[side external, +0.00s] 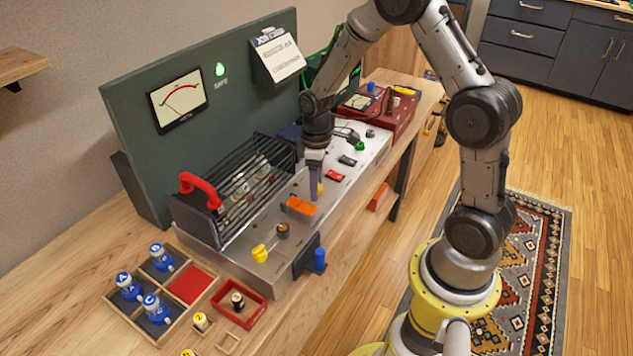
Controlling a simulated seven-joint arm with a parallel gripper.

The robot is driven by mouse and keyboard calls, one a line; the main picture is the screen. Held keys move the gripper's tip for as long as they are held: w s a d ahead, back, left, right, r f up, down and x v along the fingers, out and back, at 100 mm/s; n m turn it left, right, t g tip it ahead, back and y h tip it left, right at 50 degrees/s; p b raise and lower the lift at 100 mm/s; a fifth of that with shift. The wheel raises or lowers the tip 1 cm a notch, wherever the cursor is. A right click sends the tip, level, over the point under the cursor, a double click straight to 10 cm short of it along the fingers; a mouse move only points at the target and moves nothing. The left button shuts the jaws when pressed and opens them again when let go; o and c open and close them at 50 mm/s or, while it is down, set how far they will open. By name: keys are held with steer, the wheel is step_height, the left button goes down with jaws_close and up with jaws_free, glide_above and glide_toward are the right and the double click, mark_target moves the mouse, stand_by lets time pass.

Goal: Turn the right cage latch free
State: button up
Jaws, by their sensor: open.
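The black wire cage (262,178) stands on the metal panel (235,250), with a red handle (200,186) at its left end. A yellow latch-like piece (260,254) sits at the panel's front left. Another small yellow piece (320,188) shows right beside my fingers; it is mostly hidden, and I cannot tell for certain that it is the right latch. My gripper (315,193) points down over the panel, right of the cage, with purplish fingers. It is open, but the gap between the fingers is hard to see. I cannot tell whether it touches the yellow piece.
An orange block (301,206) lies just in front of my gripper. A red box (390,118) stands behind. A tray (188,284) with blue lettered pieces is at front left. The green backboard (135,105) rises behind the cage.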

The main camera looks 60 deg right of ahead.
jaws_close()
stand_by(0.3)
steer(key=m, duration=0.4)
steer(key=shift+m, duration=0.3)
jaws_free()
steer(key=shift+r, duration=0.1)
